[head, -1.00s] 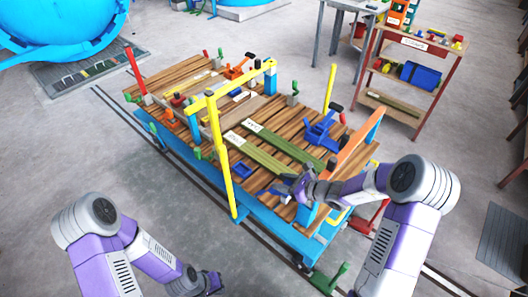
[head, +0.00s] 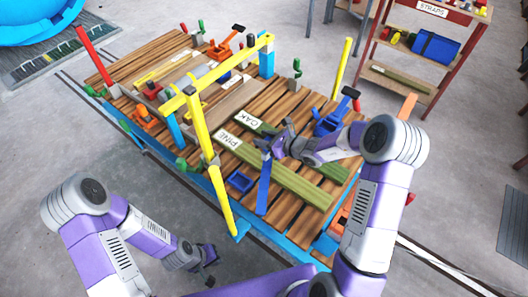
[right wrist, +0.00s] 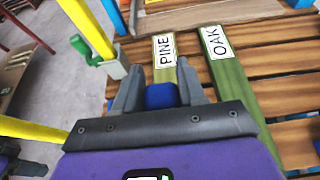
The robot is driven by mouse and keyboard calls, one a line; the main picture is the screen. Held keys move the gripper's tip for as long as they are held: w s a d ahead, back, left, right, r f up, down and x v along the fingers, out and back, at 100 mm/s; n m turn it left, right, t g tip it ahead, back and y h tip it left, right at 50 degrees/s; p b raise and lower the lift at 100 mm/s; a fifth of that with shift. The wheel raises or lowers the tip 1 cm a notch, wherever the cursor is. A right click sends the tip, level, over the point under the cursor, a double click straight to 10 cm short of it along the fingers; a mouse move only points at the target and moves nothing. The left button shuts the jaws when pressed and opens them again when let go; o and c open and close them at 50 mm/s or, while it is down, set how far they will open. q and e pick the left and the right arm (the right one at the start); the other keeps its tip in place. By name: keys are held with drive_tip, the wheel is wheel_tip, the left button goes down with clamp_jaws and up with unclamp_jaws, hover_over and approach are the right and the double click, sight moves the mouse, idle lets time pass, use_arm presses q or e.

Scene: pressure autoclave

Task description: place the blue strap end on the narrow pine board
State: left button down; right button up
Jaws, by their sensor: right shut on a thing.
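My right gripper (head: 274,143) is shut on the blue strap end (head: 264,187), which hangs below the fingers as a narrow blue strip. In the right wrist view the blue piece (right wrist: 161,96) sits between the fingertips, in line with the pine board (right wrist: 164,73). The narrow pine board, labelled PINE, also shows in the head view (head: 295,184), beside the oak board (head: 332,171). The strap overlaps the pine board in the picture; whether it touches is unclear. My left gripper (head: 208,265) is low at the left, away from the deck; its jaw opening is unclear.
A yellow frame (head: 200,127) stands left of the boards. A blue square ring (head: 239,181) lies on the slatted deck (head: 285,212). A blue clamp (head: 333,120) stands behind the right arm.

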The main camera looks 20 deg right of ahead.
drive_tip(key=shift+f+b, duration=0.65)
drive_tip(key=shift+f, duration=2.25)
drive_tip(key=shift+f, duration=0.15)
drive_tip(key=o, duration=1.1)
drive_tip(key=shift+d+r, duration=0.1)
drive_tip(key=shift+r, duration=0.15)
drive_tip(key=p+v, duration=0.1)
drive_tip(key=v, duration=0.6)
drive_tip(key=shift+s+d+p, duration=0.1)
drive_tip(key=shift+s+p, duration=0.1)
drive_tip(key=shift+p, duration=0.1)
